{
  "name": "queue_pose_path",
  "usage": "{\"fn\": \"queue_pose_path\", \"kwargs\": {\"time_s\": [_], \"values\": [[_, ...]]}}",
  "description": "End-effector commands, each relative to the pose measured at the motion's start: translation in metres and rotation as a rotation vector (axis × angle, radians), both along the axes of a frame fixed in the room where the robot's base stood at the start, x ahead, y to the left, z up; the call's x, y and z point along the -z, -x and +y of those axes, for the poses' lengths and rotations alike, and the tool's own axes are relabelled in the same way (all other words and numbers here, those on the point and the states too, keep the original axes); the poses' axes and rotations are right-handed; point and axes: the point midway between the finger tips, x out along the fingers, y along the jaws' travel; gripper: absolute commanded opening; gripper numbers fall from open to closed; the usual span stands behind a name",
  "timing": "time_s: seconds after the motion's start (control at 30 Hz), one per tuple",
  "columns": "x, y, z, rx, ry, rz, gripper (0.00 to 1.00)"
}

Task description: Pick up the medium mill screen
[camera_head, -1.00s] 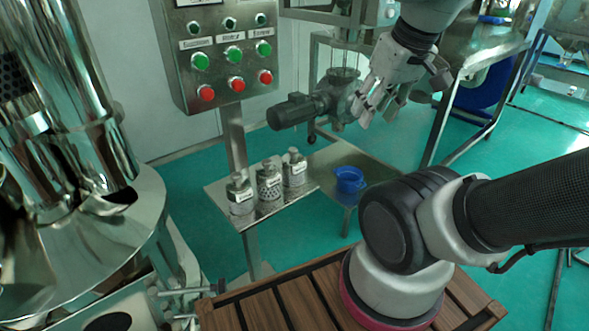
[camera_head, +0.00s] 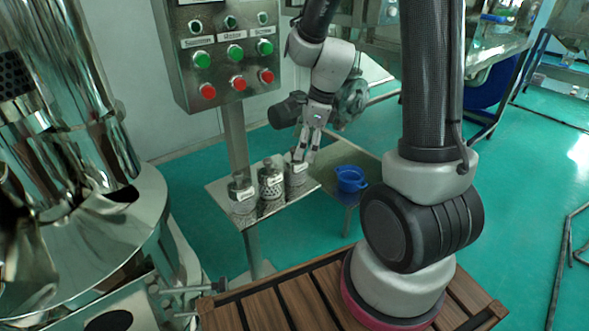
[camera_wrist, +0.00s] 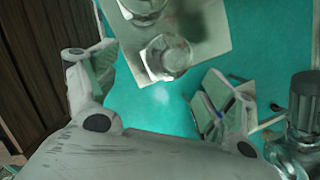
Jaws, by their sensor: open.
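Three metal mill screens stand in a row on a small steel shelf (camera_head: 222,190): a left one (camera_head: 241,196), a middle one (camera_head: 270,183) with clear holes and a right one (camera_head: 294,182). Their labels are too small to read, so I cannot tell which is the medium one. My gripper (camera_head: 306,161) is open and points down at the right screen, partly covering its top. In the wrist view my gripper (camera_wrist: 155,88) has its fingers wide apart and empty. A screen (camera_wrist: 168,60) lies just beyond them, with part of another (camera_wrist: 143,8) at the top edge.
A blue vessel (camera_head: 350,180) stands on a lower steel surface right of the screens. A control box (camera_head: 217,50) with green and red buttons rises on a post behind them. A shiny steel machine (camera_head: 90,230) fills the left side.

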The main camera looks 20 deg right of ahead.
Motion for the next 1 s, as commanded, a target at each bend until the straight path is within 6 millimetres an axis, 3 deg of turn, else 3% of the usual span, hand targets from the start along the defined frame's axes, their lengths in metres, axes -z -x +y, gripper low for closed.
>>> {"fn": "queue_pose_path", "kwargs": {"time_s": [0.17,0.67,0.97,1.0], "values": [[0.023,-0.008,0.002,0.124,-0.022,0.042,0.83],[0.088,-0.021,0.016,0.125,-0.021,0.043,0.83],[0.093,-0.022,0.018,0.124,-0.021,0.041,0.83],[0.093,-0.022,0.018,0.124,-0.021,0.041,0.78]]}}
